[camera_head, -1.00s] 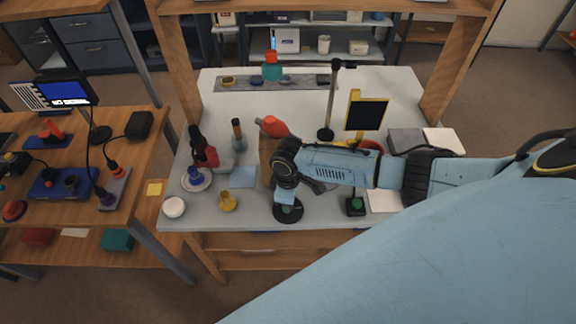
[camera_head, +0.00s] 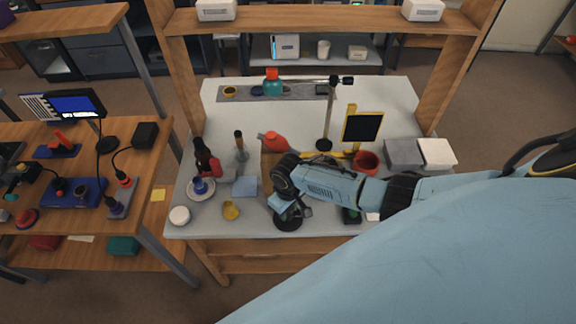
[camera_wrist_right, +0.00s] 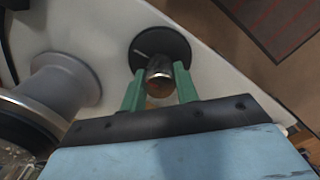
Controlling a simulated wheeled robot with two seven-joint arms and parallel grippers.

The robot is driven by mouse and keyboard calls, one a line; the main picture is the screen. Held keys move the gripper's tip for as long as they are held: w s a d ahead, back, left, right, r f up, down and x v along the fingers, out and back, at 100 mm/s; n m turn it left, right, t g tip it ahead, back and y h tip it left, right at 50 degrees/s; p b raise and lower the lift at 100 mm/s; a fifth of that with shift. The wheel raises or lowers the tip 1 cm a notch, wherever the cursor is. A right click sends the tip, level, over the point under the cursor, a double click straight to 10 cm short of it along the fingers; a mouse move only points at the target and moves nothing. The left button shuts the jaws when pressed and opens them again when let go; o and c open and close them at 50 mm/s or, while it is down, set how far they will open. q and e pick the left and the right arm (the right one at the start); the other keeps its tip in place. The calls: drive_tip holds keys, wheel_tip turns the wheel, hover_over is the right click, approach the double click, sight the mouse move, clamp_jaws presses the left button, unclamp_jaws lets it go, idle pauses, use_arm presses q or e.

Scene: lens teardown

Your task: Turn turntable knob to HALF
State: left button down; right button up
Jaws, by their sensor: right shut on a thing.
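The turntable, a black round disc (camera_head: 288,222), is at the front edge of the white table, below my right gripper (camera_head: 288,210). In the right wrist view the disc (camera_wrist_right: 170,38) carries a short white line. A dark knob with a shiny coppery end (camera_wrist_right: 160,83) stands in front of it. The green fingers of my right gripper (camera_wrist_right: 160,75) are closed on this knob's two sides. No HALF marking is legible. In the head view my own wrist hides the knob. My left gripper is in neither view.
A black box with a green top (camera_head: 351,215) stands right of the disc. A lamp post (camera_head: 328,115) and a red bowl (camera_head: 366,162) stand behind my right arm.

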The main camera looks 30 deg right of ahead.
idle(0.3)
drive_tip(key=o, duration=1)
drive_tip(key=shift+c, duration=0.2)
drive_tip(key=shift+r, duration=0.15)
wheel_tip(320, 180, up, 13)
drive_tip(key=p, duration=0.2)
